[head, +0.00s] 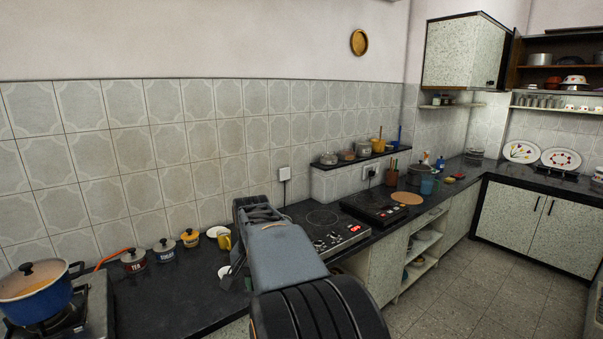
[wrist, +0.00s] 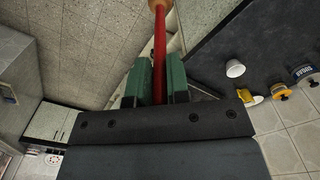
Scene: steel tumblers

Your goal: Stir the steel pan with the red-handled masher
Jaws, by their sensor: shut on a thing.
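In the wrist view my gripper (wrist: 160,68) is shut on the red-handled masher (wrist: 160,52), with its green fingers on both sides of the red handle. A wooden-coloured end shows at the top edge; the masher's head is not clearly visible. In the head view my arm reaches over the near counter and hides the fingers. I cannot tell which vessel is the steel pan: a grey pot (head: 415,178) stands at the far end of the counter, and small steel pots (head: 363,150) stand on the raised ledge. My gripper is well apart from these.
A blue pot (head: 40,293) sits on the gas stove at left. Labelled canisters (head: 164,251) and a yellow mug (head: 225,240) stand along the wall. An induction cooktop (head: 325,230) and a second black cooktop (head: 381,207) lie beyond my arm. The floor at right is clear.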

